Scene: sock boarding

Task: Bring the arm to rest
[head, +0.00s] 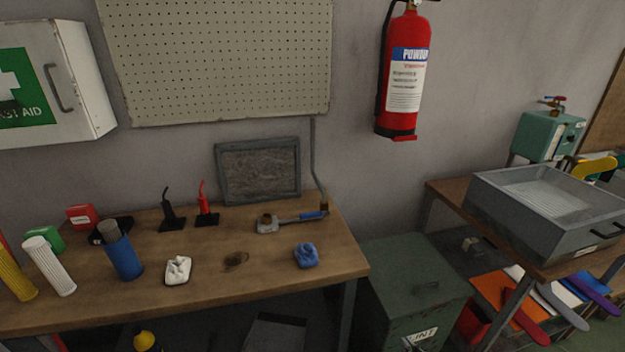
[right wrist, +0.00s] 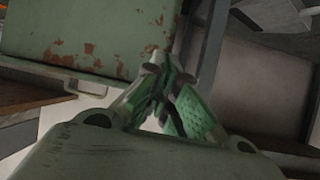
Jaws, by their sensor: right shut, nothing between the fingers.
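My right gripper (right wrist: 160,72) shows in the right wrist view, its green-padded fingers brought together with nothing between them. A rust-spotted green metal surface (right wrist: 95,38) lies beyond it, at the upper left. No gripper can be made out in the head view, and my left gripper is in neither view. On the wooden workbench (head: 215,285) in the head view lie a crumpled white piece (head: 178,270) and a crumpled blue piece (head: 306,256). A blue sleeve-like cylinder (head: 123,258), a white one (head: 49,266) and a yellow one (head: 15,277) are at the left.
A green bin (head: 415,285) stands right of the workbench. A grey tray (head: 545,240) sits on a second bench, with coloured flat pieces (head: 505,298) below. A fire extinguisher (head: 406,75) and a first-aid box (head: 85,85) hang on the wall.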

